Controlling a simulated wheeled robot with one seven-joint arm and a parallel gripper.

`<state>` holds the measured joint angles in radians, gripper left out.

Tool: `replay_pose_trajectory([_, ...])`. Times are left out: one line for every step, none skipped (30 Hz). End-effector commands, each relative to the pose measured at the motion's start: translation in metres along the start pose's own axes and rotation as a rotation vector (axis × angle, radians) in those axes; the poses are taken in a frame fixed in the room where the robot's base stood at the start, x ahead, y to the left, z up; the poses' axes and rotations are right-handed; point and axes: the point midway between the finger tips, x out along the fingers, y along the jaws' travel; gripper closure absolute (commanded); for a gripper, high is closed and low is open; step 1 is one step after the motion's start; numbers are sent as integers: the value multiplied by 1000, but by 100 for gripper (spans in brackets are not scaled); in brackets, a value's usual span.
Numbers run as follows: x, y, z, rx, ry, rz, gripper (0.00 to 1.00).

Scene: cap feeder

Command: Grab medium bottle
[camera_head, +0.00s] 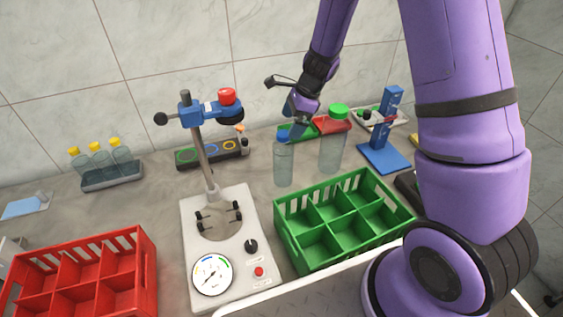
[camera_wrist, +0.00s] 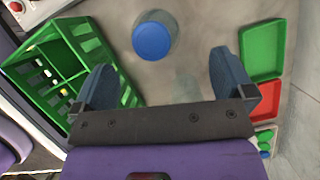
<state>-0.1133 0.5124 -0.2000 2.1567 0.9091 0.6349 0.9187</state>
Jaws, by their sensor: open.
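The medium bottle (camera_head: 283,166) is clear with a blue cap and stands upright on the counter, behind the green crate. In the wrist view its blue cap (camera_wrist: 152,40) lies ahead of the gap between my fingers, apart from both. My gripper (camera_head: 293,124) is open and empty, close to the blue cap in the head view. Its two dark blue fingers (camera_wrist: 160,75) are spread wide in the wrist view. A larger clear bottle with a green cap (camera_head: 338,110) stands to the right of it.
The empty green crate (camera_head: 295,250) stands in front of the bottles and also shows in the wrist view (camera_wrist: 110,60). The capping stand (camera_head: 235,215) is left of it, a red crate (camera_head: 145,275) further left. Yellow-capped bottles (camera_head: 98,162), small trays (camera_head: 298,131) and a blue stand (camera_head: 385,155) are around.

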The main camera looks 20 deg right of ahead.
Motion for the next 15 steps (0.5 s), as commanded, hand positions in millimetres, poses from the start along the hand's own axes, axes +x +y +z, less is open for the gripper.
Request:
replay_pose_trajectory([6, 0, 0, 0, 0, 1, 0])
replay_pose_trajectory([9, 0, 0, 0, 0, 1, 0])
replay_pose_trajectory([12, 0, 0, 0, 1, 1, 0])
replay_pose_trajectory([14, 0, 0, 0, 1, 1, 0])
replay_pose_trajectory([15, 0, 0, -1, 1, 1, 0])
replay_pose_trajectory([17, 1, 0, -1, 1, 0, 0])
replay_pose_trajectory([18, 1, 0, 0, 0, 0, 0])
replay_pose_trajectory([20, 2, 0, 0, 0, 0, 0])
replay_pose_trajectory([24, 2, 1, -1, 0, 0, 0])
replay_pose_trajectory([28, 4, 1, -1, 1, 1, 0])
replay_pose_trajectory([32, 5, 1, -1, 1, 2, 0])
replay_pose_trajectory([38, 6, 2, 0, 0, 3, 0])
replay_pose_trajectory([43, 7, 2, -1, 1, 2, 0])
replay_pose_trajectory([47, 8, 3, 0, 1, 1, 0])
replay_pose_trajectory([52, 8, 2, 0, 1, 2, 0])
